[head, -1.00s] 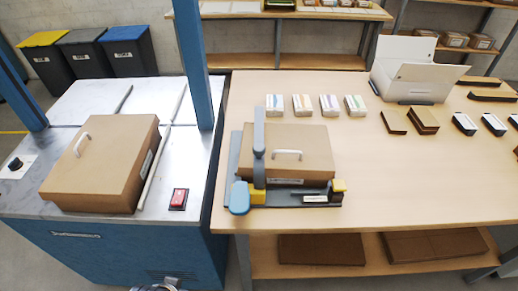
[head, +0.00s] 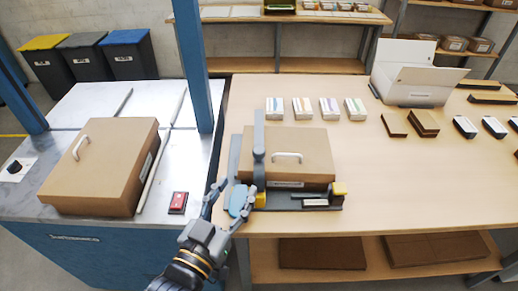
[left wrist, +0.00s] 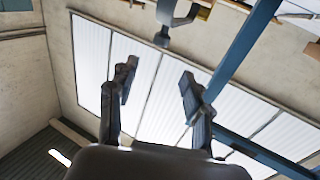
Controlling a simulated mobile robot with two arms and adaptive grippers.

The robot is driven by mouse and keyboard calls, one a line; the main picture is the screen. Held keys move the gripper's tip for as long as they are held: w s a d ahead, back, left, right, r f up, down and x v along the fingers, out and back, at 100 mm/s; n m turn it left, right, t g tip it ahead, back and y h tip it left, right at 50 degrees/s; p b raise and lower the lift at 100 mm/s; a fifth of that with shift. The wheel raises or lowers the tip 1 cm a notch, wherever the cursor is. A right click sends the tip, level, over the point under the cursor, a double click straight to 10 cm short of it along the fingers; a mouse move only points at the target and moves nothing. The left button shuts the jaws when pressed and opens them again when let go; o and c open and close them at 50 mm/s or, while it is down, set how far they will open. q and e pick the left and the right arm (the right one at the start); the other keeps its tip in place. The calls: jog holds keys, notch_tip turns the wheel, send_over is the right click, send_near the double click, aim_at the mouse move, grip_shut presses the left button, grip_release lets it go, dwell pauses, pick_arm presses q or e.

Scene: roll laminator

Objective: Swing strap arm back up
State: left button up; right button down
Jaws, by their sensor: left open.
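The strap arm (head: 259,148) is a grey bar lying across a brown lidded box (head: 308,150) with a white handle. The box sits in a low grey fixture (head: 300,203) with yellow blocks at the bench's front left. A blue rounded paddle (head: 238,203) stands at the fixture's front left corner. My left gripper (head: 234,190) is open, its fingers on either side of the paddle; contact is unclear. In the left wrist view my open fingers (left wrist: 160,78) have nothing between them, and a dark grey bracket-like part (left wrist: 174,18) shows beyond them. My right gripper is out of view.
Another brown box (head: 100,168) with a handle and a red switch (head: 178,202) are on the metal-topped cabinet to the left. A blue post (head: 193,65) rises between. Several small packs (head: 329,108) line the bench behind the fixture.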

aim_at(256, 155)
pick_arm(q)
jog(key=p+x, duration=0.2)
jog(key=x, duration=1)
jog(key=shift+w+p, duration=0.1)
jog(key=shift+p, duration=0.2)
jog(key=shift+w+d, duration=0.25)
jog(key=shift+w, duration=0.2)
grip_shut()
